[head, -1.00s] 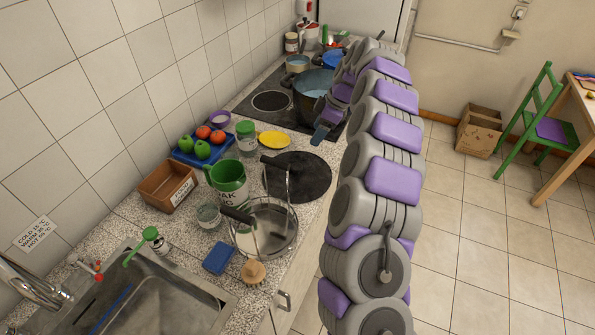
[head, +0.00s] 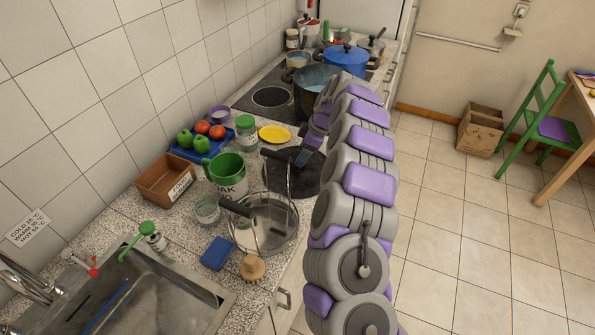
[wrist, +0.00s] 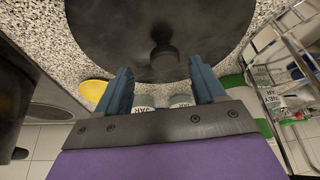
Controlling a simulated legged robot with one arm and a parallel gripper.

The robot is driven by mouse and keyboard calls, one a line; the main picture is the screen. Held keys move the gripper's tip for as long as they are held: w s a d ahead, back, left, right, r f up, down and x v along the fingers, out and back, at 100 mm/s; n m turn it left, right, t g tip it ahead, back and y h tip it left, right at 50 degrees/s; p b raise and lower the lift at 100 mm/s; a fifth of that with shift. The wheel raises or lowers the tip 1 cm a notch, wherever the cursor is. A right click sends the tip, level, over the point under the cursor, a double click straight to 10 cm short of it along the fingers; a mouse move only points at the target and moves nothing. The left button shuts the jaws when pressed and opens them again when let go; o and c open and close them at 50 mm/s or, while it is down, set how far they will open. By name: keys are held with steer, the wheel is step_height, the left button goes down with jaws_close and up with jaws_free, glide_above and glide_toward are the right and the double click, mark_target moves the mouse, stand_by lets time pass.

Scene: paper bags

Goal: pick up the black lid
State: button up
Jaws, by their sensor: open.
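The black lid (head: 313,182) lies flat on the speckled counter, partly hidden by my arm and by a wire basket in the head view. In the wrist view the lid (wrist: 110,35) fills the top, with its dark round knob (wrist: 164,55) near the middle. My gripper (head: 306,155) is over the lid's far part in the head view. In the wrist view my gripper (wrist: 161,80) is open, its two blue fingers set apart on either side of the knob's line. The knob is ahead of the fingertips, and nothing is held between them.
The wire basket (head: 290,222) with dark handles stands close beside the lid. A yellow plate (head: 275,134), a green-lidded jar (head: 246,136) and a green mug (head: 229,178) are nearby on the counter. A large pot (head: 310,90) stands on the hob beyond.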

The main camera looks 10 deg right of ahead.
steer(key=x, duration=0.2)
steer(key=b+x, duration=0.1)
steer(key=x, duration=0.2)
steer(key=shift+s+a, duration=0.15)
steer(key=shift+s, duration=0.1)
steer(key=shift+r, duration=0.15)
steer(key=shift+c, duration=0.2)
jaws_close()
steer(key=shift+r, duration=0.15)
